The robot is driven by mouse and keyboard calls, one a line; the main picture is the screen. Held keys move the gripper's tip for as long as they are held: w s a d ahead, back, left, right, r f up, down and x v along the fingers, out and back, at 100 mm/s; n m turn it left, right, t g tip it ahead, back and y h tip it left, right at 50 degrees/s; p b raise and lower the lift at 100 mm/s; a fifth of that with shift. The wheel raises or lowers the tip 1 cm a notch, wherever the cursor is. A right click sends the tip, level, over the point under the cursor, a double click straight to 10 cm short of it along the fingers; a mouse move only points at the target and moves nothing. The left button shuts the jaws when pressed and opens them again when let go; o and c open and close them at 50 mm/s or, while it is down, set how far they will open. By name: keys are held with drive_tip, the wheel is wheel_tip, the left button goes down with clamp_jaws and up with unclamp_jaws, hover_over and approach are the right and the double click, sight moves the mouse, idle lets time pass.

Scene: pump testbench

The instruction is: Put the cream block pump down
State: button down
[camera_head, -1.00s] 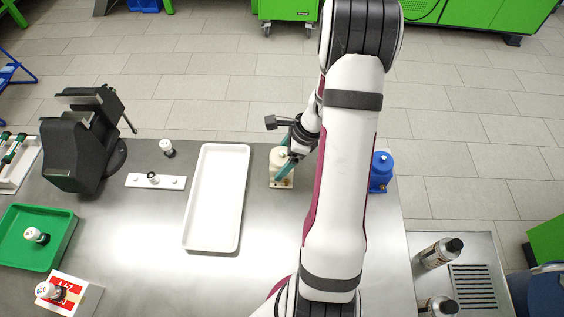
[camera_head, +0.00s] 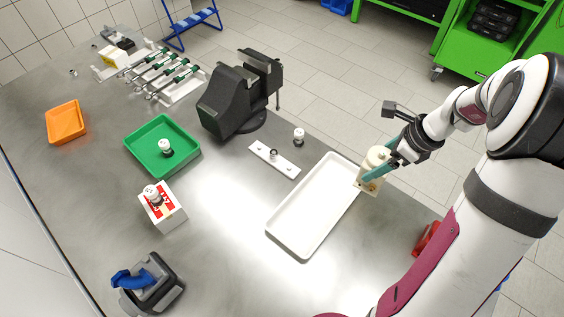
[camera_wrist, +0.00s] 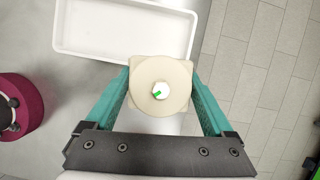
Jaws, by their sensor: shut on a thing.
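The cream block pump (camera_head: 377,157) is held at the far end of the white tray, near the table's back edge. It looks upright. In the wrist view the pump (camera_wrist: 160,85) appears from above as a round cream body on a squarish base, with a white and green centre. My gripper (camera_head: 378,172) has its two teal fingers shut on opposite sides of the pump; in the wrist view the gripper (camera_wrist: 161,88) has a finger at its left and right. I cannot tell whether the pump's base touches the table.
The empty white tray (camera_head: 312,210) lies beside the pump. A white strip (camera_head: 274,160), a small capped part (camera_head: 299,136), a black vise (camera_head: 238,95) and a green tray (camera_head: 140,140) stand further left. A red object (camera_head: 425,238) shows beside my arm. The floor lies beyond the table edge.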

drive_tip(key=w+a+n, duration=0.1)
drive_tip(key=w+a, duration=0.3)
drive_tip(key=a, duration=0.3)
drive_tip(key=w+a+r+n+g, duration=0.1)
drive_tip(key=w+a, duration=0.2)
drive_tip(key=a, duration=0.4)
drive_tip(key=w+a+n, duration=0.1)
drive_tip(key=w+a, duration=0.3)
drive_tip(key=a, duration=0.3)
drive_tip(key=shift+y, duration=0.4)
drive_tip(key=shift+w+a+f, duration=0.3)
drive_tip(key=shift+a+f, duration=1.55)
drive_tip(key=shift+a, duration=0.15)
drive_tip(key=shift+w+a+f, duration=0.25)
drive_tip(key=shift+a+f, duration=1.55)
drive_tip(key=shift+a, duration=0.25)
drive_tip(key=shift+w+a+f, duration=0.3)
drive_tip(key=shift+a+f, duration=1.55)
drive_tip(key=shift+a, duration=0.15)
